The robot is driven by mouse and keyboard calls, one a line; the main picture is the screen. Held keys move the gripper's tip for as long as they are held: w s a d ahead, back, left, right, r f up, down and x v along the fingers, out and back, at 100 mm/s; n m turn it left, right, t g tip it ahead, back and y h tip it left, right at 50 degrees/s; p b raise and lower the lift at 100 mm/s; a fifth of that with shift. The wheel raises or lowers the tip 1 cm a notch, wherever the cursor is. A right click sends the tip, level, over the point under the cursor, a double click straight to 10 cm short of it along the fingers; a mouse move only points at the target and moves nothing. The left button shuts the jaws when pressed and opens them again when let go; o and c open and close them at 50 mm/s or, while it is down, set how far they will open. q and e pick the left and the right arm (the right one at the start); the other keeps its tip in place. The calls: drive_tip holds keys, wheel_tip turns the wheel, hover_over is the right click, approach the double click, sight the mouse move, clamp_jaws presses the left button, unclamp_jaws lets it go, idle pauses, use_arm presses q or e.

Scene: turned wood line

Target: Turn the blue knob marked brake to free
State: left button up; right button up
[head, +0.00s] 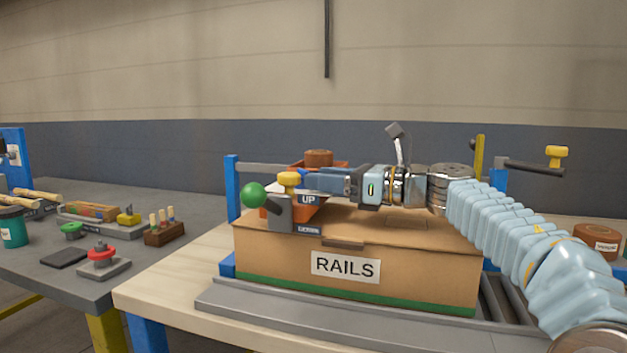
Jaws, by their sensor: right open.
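I cannot make out a blue knob marked brake in the head view; it may be hidden behind my right arm or the box. My right gripper (308,181) is open and reaches left over the cardboard box marked RAILS (450,268). Its fingertips are close to a yellow knob (289,179); I cannot tell whether they touch it. My left gripper is not in view.
A green ball handle (254,195) on a grey bracket (281,211) stands at the box's left end. A red knob (102,250), a green knob (71,229) and a yellow knob on a grey base (128,215) are on the left table. A yellow-ended lever (556,154) stands at right.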

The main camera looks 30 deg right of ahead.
drive_tip(key=b+v, duration=0.1)
drive_tip(key=v, duration=0.9)
drive_tip(key=shift+s+d, duration=0.3)
